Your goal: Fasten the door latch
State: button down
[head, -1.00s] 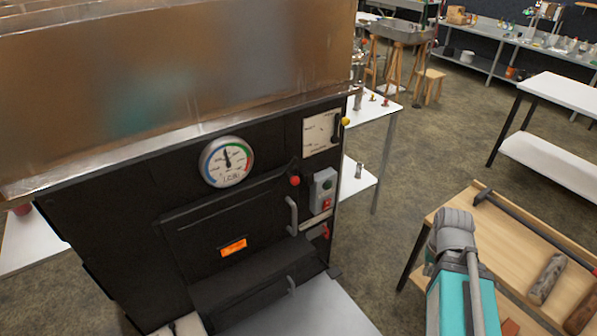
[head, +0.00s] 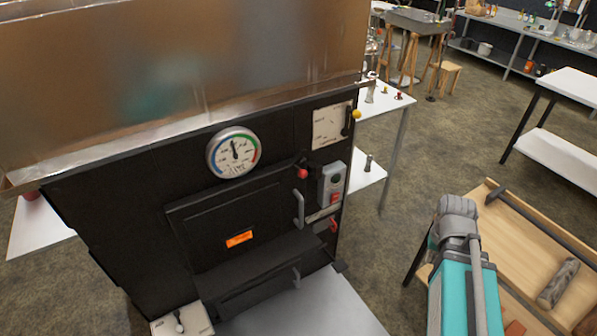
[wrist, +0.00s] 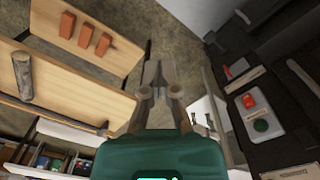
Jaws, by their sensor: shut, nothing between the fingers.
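The black evaporator front in the head view carries a closed-looking firebox door (head: 190,228) with an orange-lit window (head: 239,239). A grey upright handle (head: 299,208) is at the door's right edge. Just right of it is a short pale bar (head: 322,214), perhaps the latch, with a red piece (head: 333,226) beside it. I cannot tell whether it is fastened. My gripper (wrist: 160,72) is shut and empty in the wrist view, apart from the evaporator front, which stands at the right there.
A switch box (head: 332,183) with red and green buttons sits above the pale bar; it also shows in the wrist view (wrist: 255,108). A wooden rack with logs (head: 559,282) stands near my arm at right. A grey surface (head: 310,306) lies below the door.

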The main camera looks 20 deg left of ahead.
jog(key=w+a+r+n+h+p, duration=0.1)
jog(key=w+a+r+n+h, duration=0.15)
jog(key=w+a, duration=0.65)
jog(key=n+t+h+p, duration=0.3)
jog(key=n+t+h, duration=0.1)
jog(key=n+t, duration=0.4)
send_near(301, 173)
jog(key=f+v, duration=0.1)
jog(key=v, duration=0.6)
jog(key=shift+r+m, duration=0.15)
jog(key=shift+m, duration=0.1)
jog(key=b+x, duration=0.7)
jog(key=x, duration=0.5)
jog(key=shift+w, duration=0.1)
jog(key=shift+b+x, duration=0.4)
jog(key=shift+x, duration=0.55)
jog(key=shift+d+r, duration=0.1)
jog(key=shift+r, duration=0.05)
